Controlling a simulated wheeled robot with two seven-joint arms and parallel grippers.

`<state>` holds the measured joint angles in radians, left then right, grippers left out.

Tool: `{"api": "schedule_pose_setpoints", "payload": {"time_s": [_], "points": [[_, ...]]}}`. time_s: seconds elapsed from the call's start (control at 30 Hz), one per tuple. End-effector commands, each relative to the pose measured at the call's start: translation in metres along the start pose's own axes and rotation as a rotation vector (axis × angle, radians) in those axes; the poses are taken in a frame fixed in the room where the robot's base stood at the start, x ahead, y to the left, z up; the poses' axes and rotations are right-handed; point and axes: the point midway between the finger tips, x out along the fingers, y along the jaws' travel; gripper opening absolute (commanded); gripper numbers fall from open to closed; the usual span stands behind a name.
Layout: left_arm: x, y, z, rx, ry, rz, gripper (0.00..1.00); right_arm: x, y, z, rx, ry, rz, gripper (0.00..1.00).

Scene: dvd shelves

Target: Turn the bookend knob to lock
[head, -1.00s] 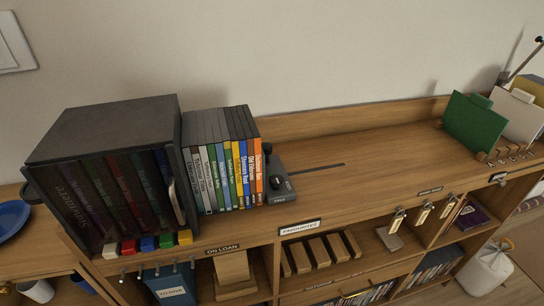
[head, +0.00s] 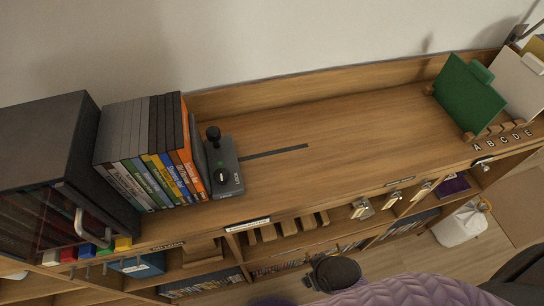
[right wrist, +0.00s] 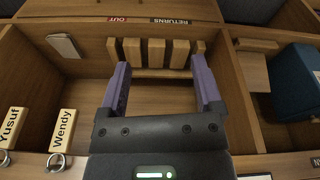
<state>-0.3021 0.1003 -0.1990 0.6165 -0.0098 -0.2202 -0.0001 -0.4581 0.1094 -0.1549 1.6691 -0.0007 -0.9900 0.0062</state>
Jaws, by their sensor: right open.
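The grey bookend (head: 225,152) stands on the shelf top against the right end of the DVD row (head: 152,150). A dark slot (head: 275,152) runs right from the bookend. My right gripper (right wrist: 160,66) is open and empty, its purple fingers apart before a compartment with wooden dividers. My dark right wrist shows low in the head view, below the shelf top. The bookend is outside the right wrist view. My left gripper is not seen.
A black cabinet (head: 45,140) stands left of the DVDs. Green (head: 468,95) and white (head: 519,82) folders stand at the right end. The shelf top between is clear. Name tags (right wrist: 63,130) hang at the compartment front; a blue box (right wrist: 298,84) is at right.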

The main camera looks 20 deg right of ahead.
Motion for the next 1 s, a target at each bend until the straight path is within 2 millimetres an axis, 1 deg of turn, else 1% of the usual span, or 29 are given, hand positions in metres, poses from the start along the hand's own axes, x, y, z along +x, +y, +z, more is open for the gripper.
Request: {"api": "schedule_pose_setpoints", "payload": {"time_s": [0.03, 0.17, 0.23, 0.27, 0.3, 0.33, 0.43, 0.57, 0.67, 0.8, 0.9, 1.0], "points": [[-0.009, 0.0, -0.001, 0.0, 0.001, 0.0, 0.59, -0.02, 0.001, -0.01, 0.008, 0.014, -0.001, 0.83], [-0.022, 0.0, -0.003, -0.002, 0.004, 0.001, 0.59, -0.066, 0.001, -0.032, 0.054, 0.039, -0.018, 0.83], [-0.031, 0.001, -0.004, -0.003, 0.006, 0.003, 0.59, -0.094, 0.0, -0.044, 0.107, 0.052, -0.042, 0.83], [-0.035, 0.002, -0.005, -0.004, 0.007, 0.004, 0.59, -0.107, -0.001, -0.05, 0.143, 0.058, -0.061, 0.83], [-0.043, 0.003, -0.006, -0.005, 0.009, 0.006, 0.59, -0.128, -0.003, -0.061, 0.222, 0.064, -0.105, 0.83], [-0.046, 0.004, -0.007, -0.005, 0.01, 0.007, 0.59, -0.138, -0.006, -0.068, 0.296, 0.061, -0.148, 0.83], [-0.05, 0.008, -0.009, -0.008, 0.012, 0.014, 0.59, -0.149, -0.016, -0.085, 0.536, 0.022, -0.289, 0.83], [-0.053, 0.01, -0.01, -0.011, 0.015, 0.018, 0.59, -0.154, -0.027, -0.109, 0.87, -0.076, -0.479, 0.83], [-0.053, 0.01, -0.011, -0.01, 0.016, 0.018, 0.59, -0.157, -0.033, -0.133, 1.162, -0.199, -0.639, 0.83], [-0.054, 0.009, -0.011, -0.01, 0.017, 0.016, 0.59, -0.166, -0.034, -0.172, 1.582, -0.444, -0.864, 0.83], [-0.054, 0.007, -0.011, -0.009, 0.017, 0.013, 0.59, -0.175, -0.028, -0.198, 1.83, -0.641, -1.0, 0.83], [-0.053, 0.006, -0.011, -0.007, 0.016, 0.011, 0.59, -0.181, -0.025, -0.213, 1.963, -0.775, -1.078, 0.83]]}}
